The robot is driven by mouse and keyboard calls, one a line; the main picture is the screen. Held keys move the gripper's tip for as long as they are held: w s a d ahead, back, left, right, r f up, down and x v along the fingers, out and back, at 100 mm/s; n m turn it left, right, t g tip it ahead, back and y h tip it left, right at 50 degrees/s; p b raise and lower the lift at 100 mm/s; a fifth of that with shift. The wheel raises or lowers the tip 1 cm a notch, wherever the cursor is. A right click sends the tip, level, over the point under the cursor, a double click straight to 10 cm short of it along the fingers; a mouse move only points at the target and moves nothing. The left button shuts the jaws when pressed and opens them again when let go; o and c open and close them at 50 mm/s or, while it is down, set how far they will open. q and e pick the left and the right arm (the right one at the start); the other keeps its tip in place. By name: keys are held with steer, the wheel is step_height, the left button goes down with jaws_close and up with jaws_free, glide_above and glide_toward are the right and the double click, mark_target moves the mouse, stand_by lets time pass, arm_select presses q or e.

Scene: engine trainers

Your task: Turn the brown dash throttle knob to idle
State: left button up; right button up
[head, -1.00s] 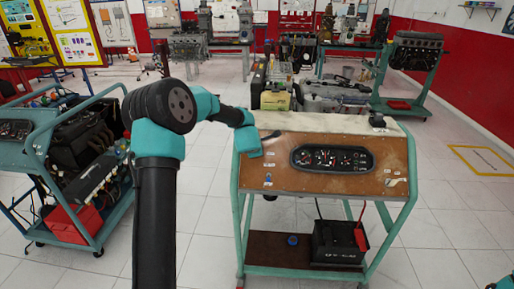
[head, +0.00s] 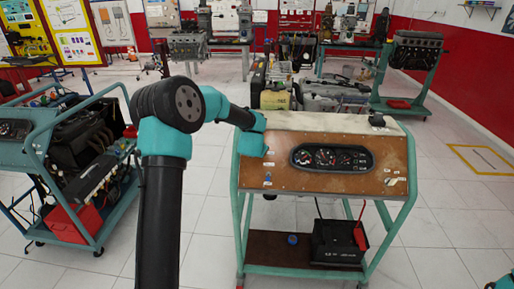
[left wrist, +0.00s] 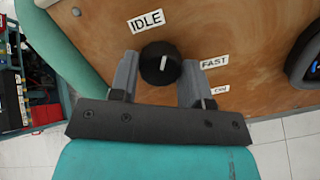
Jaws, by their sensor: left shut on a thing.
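The dash throttle knob (left wrist: 160,64) looks near black in the left wrist view, with a white pointer line standing almost upright in the picture. The IDLE label (left wrist: 146,21) is above it to the left, and the FAST label (left wrist: 214,62) is to its right. My left gripper (left wrist: 159,61) is shut on the knob, one finger at each side. In the head view my left gripper (head: 254,144) is at the left end of the brown dash panel (head: 330,182); the knob is hidden there. My right gripper is out of view.
The instrument cluster (head: 330,157) sits mid-panel, right of my left gripper. The teal trainer frame (head: 237,200) runs close by the knob's left. A battery (head: 338,243) stands on the lower shelf. Another engine trainer (head: 80,160) is at left, with open floor between.

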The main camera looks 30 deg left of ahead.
arm_select(q)
steer(key=n, duration=0.6)
steer(key=shift+d+y, duration=0.1)
steer(key=shift+y, duration=0.3)
steer(key=o, duration=0.9)
steer(key=v, duration=1.7)
steer(key=shift+r, duration=0.2)
